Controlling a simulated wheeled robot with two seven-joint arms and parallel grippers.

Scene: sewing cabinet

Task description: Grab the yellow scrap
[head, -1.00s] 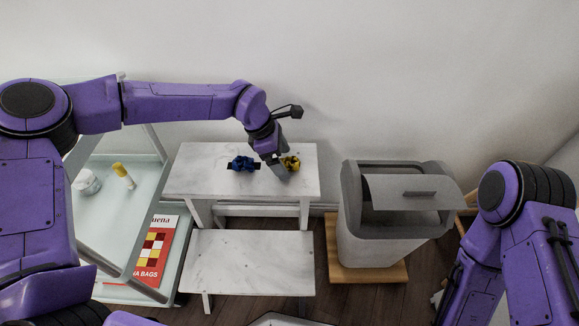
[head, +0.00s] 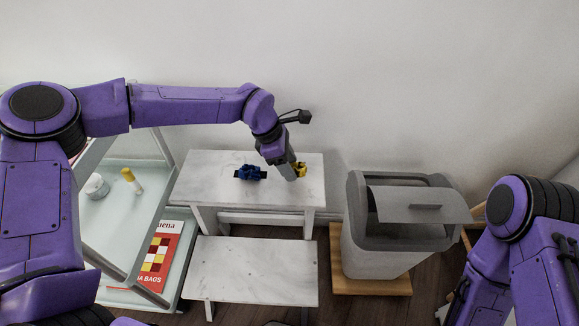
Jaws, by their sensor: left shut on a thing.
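The yellow scrap (head: 301,169) is a small crumpled piece at the right part of the white marbled bench's upper top (head: 215,185). My left gripper (head: 293,175) reaches down from the left and is shut on the yellow scrap, at or just above the top; the fingers hide part of it. A blue scrap (head: 250,173) lies left of the gripper on a small dark patch. My right arm shows at the right edge, but its gripper is out of view.
A grey bin (head: 388,262) with a tilted lid flap (head: 420,204) stands on a wooden base right of the bench. A lower bench step (head: 255,270) is clear. On the left, a pale shelf holds a white jar (head: 97,187), a yellow-capped bottle (head: 132,181) and a red booklet (head: 160,255).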

